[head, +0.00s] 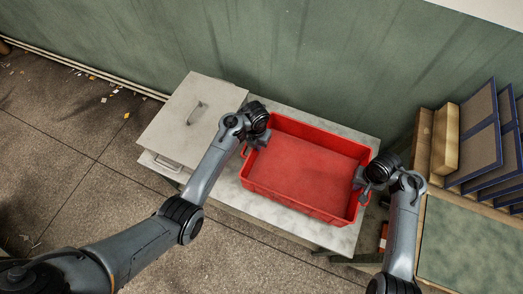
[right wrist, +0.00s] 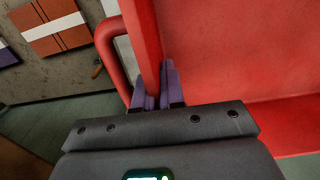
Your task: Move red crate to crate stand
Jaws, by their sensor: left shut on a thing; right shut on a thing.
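The red crate (head: 308,165) is an empty open box, seen over a pale marbled tabletop (head: 216,190) in the head view. I cannot tell if it rests on the top or is slightly raised. My left gripper (head: 256,141) is at its left end, shut on the crate's left side. My right gripper (head: 360,182) is at its right end, shut on the crate's right side. In the right wrist view, the purple fingers (right wrist: 160,88) pinch the crate wall (right wrist: 148,45) beside a red loop handle (right wrist: 112,62). I cannot pick out a separate crate stand.
A grey lidded box (head: 190,120) stands left of the crate. At right are a green-topped surface (head: 470,245), cardboard boxes (head: 445,140) and blue-edged panels (head: 480,135). A green wall (head: 300,60) runs behind. The floor at front left (head: 60,170) is open, with paper scraps.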

